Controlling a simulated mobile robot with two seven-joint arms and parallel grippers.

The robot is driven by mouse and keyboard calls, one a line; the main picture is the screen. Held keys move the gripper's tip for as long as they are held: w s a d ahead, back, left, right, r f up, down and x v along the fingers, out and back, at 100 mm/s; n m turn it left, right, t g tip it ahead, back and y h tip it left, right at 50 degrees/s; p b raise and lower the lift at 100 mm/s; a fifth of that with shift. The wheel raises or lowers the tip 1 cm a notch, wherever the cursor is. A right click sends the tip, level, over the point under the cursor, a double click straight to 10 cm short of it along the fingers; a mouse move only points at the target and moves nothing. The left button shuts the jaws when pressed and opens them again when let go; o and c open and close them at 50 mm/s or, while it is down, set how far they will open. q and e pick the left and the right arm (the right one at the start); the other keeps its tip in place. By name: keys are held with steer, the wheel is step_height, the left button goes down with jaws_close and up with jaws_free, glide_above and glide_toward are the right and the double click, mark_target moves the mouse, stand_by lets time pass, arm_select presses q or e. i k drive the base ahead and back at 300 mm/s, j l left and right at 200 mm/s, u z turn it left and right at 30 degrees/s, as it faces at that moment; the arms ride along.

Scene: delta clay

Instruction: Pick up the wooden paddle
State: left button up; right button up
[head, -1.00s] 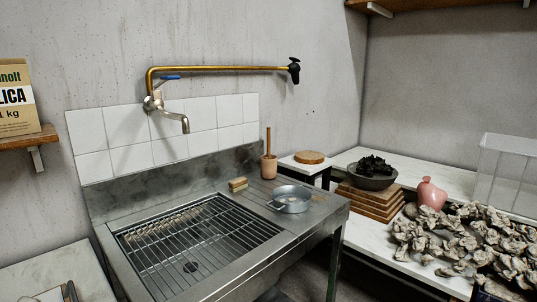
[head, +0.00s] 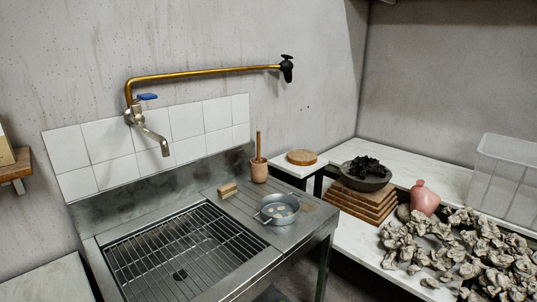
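A thin wooden handle (head: 258,146) stands upright out of a small terracotta-coloured pot (head: 259,171) at the back of the steel sink's drainboard. It may be the wooden paddle; its lower end is hidden inside the pot, so I cannot tell its shape. Neither of my grippers shows in the head view.
A steel sink (head: 103,257) with a wire grid stands against the wall under a brass tap (head: 134,116). A metal pan (head: 278,209) and a small brush or block (head: 227,190) rest beside it. A right-hand counter (head: 432,176) carries a dark bowl (head: 366,181), a pink vase (head: 424,199) and crumpled clay lumps (head: 445,245).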

mark_target(260, 161)
steer(key=i+l+z, duration=0.1)
steer(key=i+l, duration=1)
steer(key=i, duration=0.15)
